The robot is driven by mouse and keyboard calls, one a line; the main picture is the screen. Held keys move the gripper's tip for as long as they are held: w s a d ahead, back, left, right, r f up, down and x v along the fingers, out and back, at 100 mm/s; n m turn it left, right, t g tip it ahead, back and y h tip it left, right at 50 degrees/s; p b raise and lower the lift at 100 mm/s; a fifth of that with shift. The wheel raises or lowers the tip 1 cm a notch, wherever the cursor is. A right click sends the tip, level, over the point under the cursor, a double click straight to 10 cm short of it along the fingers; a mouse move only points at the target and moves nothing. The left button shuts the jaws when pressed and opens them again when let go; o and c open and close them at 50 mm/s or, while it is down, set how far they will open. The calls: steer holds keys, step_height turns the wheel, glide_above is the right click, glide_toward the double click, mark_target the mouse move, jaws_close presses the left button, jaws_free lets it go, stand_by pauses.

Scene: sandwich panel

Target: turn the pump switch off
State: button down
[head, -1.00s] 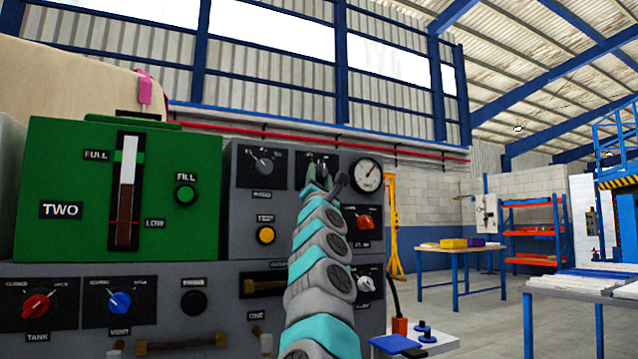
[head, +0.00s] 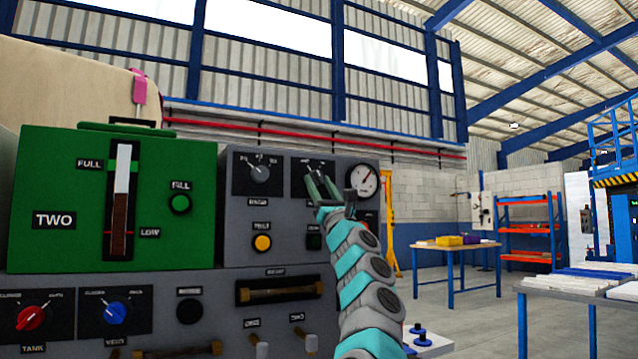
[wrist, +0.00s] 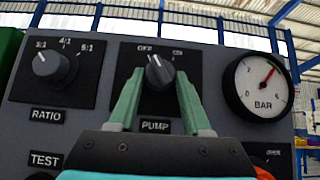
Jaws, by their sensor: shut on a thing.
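The pump switch (wrist: 158,72) is a dark grey knob on a black plate marked OFF at upper left and ON at upper right, with PUMP below. Its light pointer mark faces up and a little left, towards OFF. My gripper (wrist: 160,82) has its two green fingers on either side of the knob, shut on it. In the head view my gripper (head: 320,187) reaches the upper middle of the grey panel, and its fingers cover most of the switch.
The ratio knob (wrist: 52,66) is left of the pump switch and the bar gauge (wrist: 260,86) is right of it, both close to my fingers. A green tank unit (head: 70,185) stands left. Below are a yellow test button (head: 262,242) and a brown-handled bar (head: 280,291).

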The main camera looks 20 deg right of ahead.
steer(key=shift+r, duration=0.1)
steer(key=shift+c, duration=1.7)
jaws_free()
steer(key=b+v, duration=0.7)
steer(key=shift+s+f+b, duration=0.25)
steer(key=shift+f+b, duration=0.05)
steer(key=shift+b, duration=0.1)
